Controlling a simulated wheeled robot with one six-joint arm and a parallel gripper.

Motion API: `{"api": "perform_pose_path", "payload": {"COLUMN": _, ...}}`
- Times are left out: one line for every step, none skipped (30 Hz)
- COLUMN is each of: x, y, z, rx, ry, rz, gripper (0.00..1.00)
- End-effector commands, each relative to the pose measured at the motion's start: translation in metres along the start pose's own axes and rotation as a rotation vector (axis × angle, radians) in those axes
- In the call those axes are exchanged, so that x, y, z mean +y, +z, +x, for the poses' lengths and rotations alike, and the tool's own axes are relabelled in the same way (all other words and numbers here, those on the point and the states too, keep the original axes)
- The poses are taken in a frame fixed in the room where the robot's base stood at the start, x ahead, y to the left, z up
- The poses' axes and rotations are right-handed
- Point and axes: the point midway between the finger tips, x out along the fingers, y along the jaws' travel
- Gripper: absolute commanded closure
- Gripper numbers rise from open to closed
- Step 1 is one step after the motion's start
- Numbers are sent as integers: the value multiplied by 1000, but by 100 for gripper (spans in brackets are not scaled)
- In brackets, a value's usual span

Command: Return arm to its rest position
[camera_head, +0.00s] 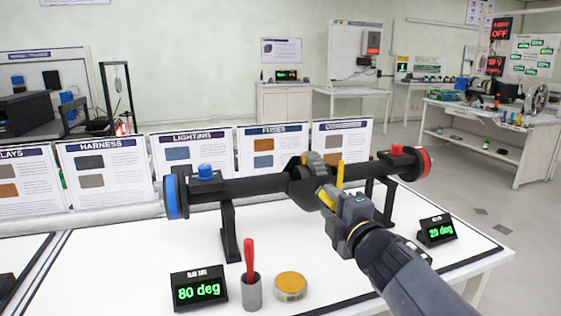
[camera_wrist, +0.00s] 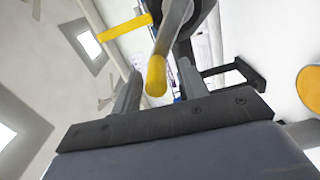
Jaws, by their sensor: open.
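My gripper (camera_head: 330,196) reaches in from the lower right to the middle of the black axle rig (camera_head: 255,187) on the white table. In the wrist view my gripper (camera_wrist: 160,84) is open, with its two grey fingers apart. A grey lever with a yellow end (camera_wrist: 156,76) shows between the fingers; I cannot tell whether they touch it. A second yellow bar (camera_wrist: 123,27) lies beyond to the left. In the head view an upright yellow bar (camera_head: 340,174) stands just above the gripper. My gripper and arm hide part of the rig's hub.
The axle carries a blue disc (camera_head: 172,197) at left and a red disc (camera_head: 424,163) at right. In front stand an "80 deg" display (camera_head: 199,289), a grey cup (camera_head: 251,293) with a red-handled tool, and a yellow-topped tin (camera_head: 291,286). A "20 deg" display (camera_head: 437,230) is right of my arm.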

Motion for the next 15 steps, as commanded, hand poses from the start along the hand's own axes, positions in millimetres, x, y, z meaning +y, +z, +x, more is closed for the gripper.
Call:
{"api": "perform_pose_path", "payload": {"x": -3, "y": 0, "z": 10, "rx": 2, "ry": -2, "rz": 2, "gripper": 59}}
{"api": "perform_pose_path", "payload": {"x": -3, "y": -1, "z": 15, "rx": 2, "ry": -1, "rz": 2, "gripper": 59}}
{"api": "perform_pose_path", "payload": {"x": -3, "y": -1, "z": 22, "rx": 3, "ry": -2, "rz": 1, "gripper": 59}}
{"api": "perform_pose_path", "payload": {"x": -3, "y": -1, "z": 28, "rx": 3, "ry": -1, "rz": 1, "gripper": 59}}
{"api": "perform_pose_path", "payload": {"x": -3, "y": -1, "z": 33, "rx": 3, "ry": -2, "rz": 2, "gripper": 59}}
{"api": "perform_pose_path", "payload": {"x": 4, "y": 0, "z": 34, "rx": 0, "ry": -2, "rz": 20, "gripper": 59}}
{"api": "perform_pose_path", "payload": {"x": 8, "y": 1, "z": 32, "rx": 0, "ry": -2, "rz": 41, "gripper": 59}}
{"api": "perform_pose_path", "payload": {"x": 8, "y": 2, "z": 32, "rx": 0, "ry": -2, "rz": 60, "gripper": 59}}
{"api": "perform_pose_path", "payload": {"x": 9, "y": 3, "z": 32, "rx": -1, "ry": -3, "rz": 84, "gripper": 59}}
{"api": "perform_pose_path", "payload": {"x": 10, "y": 4, "z": 32, "rx": -1, "ry": -3, "rz": 102, "gripper": 59}}
{"api": "perform_pose_path", "payload": {"x": 10, "y": 4, "z": 32, "rx": -1, "ry": -3, "rz": 116, "gripper": 59}}
{"api": "perform_pose_path", "payload": {"x": 10, "y": 5, "z": 32, "rx": 0, "ry": -2, "rz": 133, "gripper": 59}}
{"api": "perform_pose_path", "payload": {"x": 10, "y": 5, "z": 32, "rx": 0, "ry": -2, "rz": 144, "gripper": 59}}
{"api": "perform_pose_path", "payload": {"x": 10, "y": 6, "z": 32, "rx": 0, "ry": -2, "rz": 153, "gripper": 59}}
{"api": "perform_pose_path", "payload": {"x": 10, "y": 6, "z": 32, "rx": -1, "ry": -2, "rz": 162, "gripper": 59}}
